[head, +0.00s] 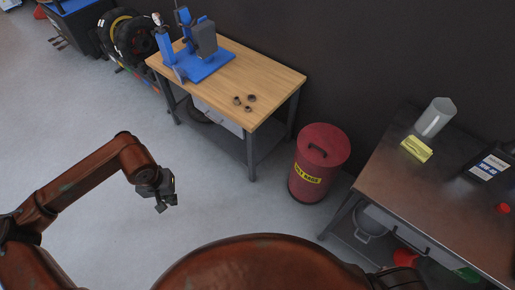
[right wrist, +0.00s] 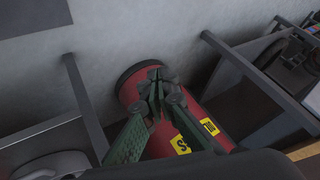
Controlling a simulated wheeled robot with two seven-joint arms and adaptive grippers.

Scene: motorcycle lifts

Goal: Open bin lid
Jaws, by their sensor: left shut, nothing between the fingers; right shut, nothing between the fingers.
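The red bin (head: 308,183) stands upright on the floor between the two benches, with a yellow label on its front. Its red lid (head: 324,138) lies closed on top, with a dark handle across it. My left gripper (head: 166,207) is shut and empty over open floor, well left of the bin. In the right wrist view my right gripper (right wrist: 158,88) is shut and empty, in front of the red bin (right wrist: 190,115). It covers part of the bin; whether it touches is not clear. The lid's handle cannot be made out there.
A wooden workbench (head: 265,83) with a blue machine (head: 205,62) stands left of the bin. A dark wall is behind.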

